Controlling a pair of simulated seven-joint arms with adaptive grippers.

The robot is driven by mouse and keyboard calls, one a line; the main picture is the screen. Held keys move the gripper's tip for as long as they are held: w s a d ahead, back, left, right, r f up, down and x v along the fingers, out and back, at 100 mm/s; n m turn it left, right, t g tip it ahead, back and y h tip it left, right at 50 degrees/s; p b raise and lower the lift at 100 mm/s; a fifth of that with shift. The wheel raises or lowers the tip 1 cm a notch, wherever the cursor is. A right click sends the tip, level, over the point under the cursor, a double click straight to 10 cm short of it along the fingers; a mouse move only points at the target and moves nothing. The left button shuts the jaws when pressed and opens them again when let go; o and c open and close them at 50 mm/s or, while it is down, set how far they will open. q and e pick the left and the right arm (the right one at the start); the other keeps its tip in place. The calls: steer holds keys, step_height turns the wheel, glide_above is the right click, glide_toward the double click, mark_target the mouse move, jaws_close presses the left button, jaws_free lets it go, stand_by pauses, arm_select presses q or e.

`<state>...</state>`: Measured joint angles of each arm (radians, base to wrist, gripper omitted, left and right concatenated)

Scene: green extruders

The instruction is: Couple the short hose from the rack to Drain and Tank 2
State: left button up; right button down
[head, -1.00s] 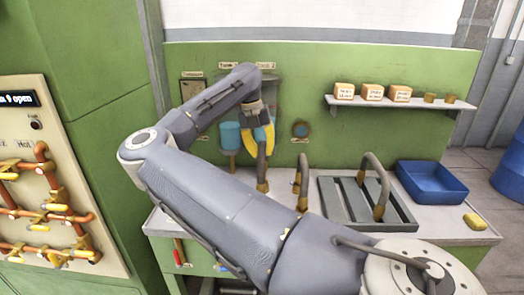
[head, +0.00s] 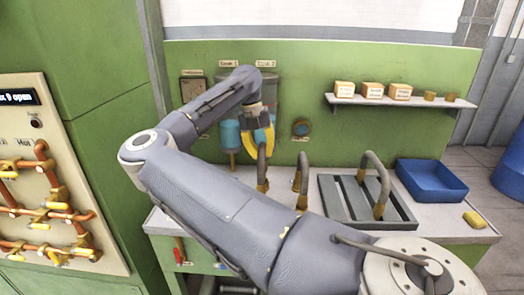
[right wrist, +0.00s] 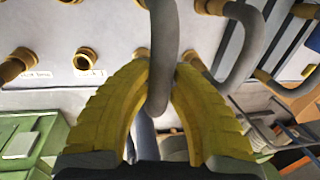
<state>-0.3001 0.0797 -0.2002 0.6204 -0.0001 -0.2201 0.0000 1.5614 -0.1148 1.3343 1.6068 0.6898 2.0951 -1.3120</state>
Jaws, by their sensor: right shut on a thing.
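My right gripper (head: 262,142) has yellow ribbed fingers and is shut on a grey bent hose (head: 262,160) above the bench's back left. A brass end (head: 262,185) of this hose shows below the fingers, close to the bench top; I cannot tell whether it is seated. In the right wrist view, the fingers (right wrist: 158,80) pinch the grey hose (right wrist: 161,45). Two small signs (head: 266,63) are on the green back wall, too blurred to read surely. My left gripper is not in view.
Another bent hose (head: 303,178) stands right of the gripper, and one (head: 378,180) rises by a dark slotted rack (head: 410,221). A blue tray (head: 432,180) and yellow block (head: 474,219) are at right. A shelf (head: 402,102) holds boxes. A pipe panel (head: 60,130) is at left.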

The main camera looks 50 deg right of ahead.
steer(key=shift+f, duration=1.55)
stand_by(0.4)
steer(key=c, duration=1.2)
jaws_free()
